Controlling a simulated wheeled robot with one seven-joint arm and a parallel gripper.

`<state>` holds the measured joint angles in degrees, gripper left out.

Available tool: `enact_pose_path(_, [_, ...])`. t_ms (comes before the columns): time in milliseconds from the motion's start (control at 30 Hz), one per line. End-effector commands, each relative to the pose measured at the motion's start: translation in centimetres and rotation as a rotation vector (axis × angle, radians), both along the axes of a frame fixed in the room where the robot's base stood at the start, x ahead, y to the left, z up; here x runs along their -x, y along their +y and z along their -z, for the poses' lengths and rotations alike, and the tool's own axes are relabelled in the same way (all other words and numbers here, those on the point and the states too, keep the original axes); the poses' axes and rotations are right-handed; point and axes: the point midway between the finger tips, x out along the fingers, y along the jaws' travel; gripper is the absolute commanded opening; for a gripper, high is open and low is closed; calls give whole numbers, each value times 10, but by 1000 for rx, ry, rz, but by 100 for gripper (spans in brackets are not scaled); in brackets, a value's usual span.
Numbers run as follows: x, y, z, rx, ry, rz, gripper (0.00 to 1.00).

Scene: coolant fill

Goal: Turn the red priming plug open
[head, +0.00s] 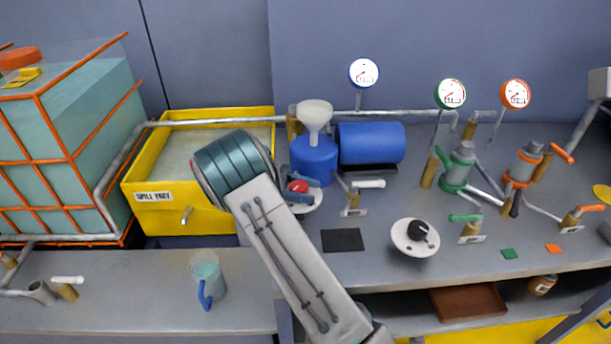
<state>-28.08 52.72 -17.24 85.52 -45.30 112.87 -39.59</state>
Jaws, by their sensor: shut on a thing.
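The red priming plug (297,186) shows as a small red knob just in front of the blue pump body (315,158), above a round white plate (305,204). My gripper (299,193) reaches it from the left and is shut on it. My arm's wide wrist hides the left side of this spot. The fingertips are small here, so the plug's exact turn angle cannot be told.
A white funnel (314,114) stands on the blue body, beside a blue cylinder (371,143). A white-handled valve (366,184) is close on the right. A yellow spill tray (150,217) lies left, with a jug (207,277) on the lower bench.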

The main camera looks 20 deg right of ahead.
Motion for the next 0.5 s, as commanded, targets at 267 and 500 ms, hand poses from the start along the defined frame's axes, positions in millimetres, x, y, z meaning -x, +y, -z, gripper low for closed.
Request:
enact_pose_path(267, [2, 1, -6, 2, 3, 133, 18])
enact_pose_path(500, [3, 2, -4, 1, 3, 214, 18])
